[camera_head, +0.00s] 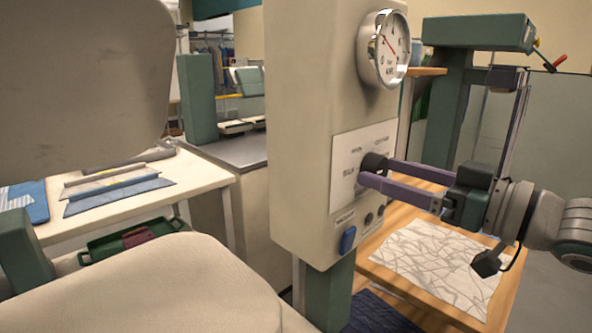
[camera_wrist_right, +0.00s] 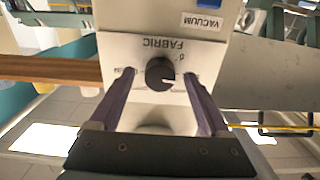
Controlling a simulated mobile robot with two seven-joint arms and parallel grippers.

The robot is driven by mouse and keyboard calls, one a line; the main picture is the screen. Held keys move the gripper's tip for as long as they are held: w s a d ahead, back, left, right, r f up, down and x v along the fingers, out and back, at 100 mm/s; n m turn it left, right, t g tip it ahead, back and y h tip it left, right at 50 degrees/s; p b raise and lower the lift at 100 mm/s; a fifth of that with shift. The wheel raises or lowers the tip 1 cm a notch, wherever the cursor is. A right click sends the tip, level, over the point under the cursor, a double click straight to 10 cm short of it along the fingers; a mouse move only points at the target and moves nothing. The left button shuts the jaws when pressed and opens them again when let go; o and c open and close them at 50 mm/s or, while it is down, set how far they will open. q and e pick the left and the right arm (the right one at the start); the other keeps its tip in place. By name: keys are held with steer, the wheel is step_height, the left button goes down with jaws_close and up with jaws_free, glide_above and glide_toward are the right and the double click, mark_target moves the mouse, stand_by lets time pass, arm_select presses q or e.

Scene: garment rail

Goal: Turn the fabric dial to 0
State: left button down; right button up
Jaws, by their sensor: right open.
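The fabric dial (camera_wrist_right: 159,73) is a round black knob on a white label plate, seen upside down in the right wrist view under the word FABRIC. A light pointer mark shows on its right side in that view. A small 0-like mark is printed above and right of it there. In the head view the dial (camera_head: 374,163) sits on the side of the beige control box (camera_head: 305,150). My right gripper (camera_wrist_right: 159,76) is open, with its two purple fingers on either side of the dial and visible gaps between. My left gripper is not in view.
A round pressure gauge (camera_head: 388,50) sticks out above the dial. A blue switch (camera_head: 348,240) labelled VACUUM and small dark knobs sit below it. A wooden table (camera_head: 415,290) with a patterned white cloth (camera_head: 438,262) lies under my right arm. A white worktable (camera_head: 130,205) stands at left.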

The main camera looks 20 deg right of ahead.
steer(key=shift+w, duration=0.1)
steer(key=shift+c, duration=0.2)
jaws_close()
stand_by(0.5)
steer(key=shift+n, duration=0.4)
steer(key=n, duration=0.4)
steer(key=shift+n, duration=2.4)
steer(key=shift+o, duration=0.2)
jaws_free()
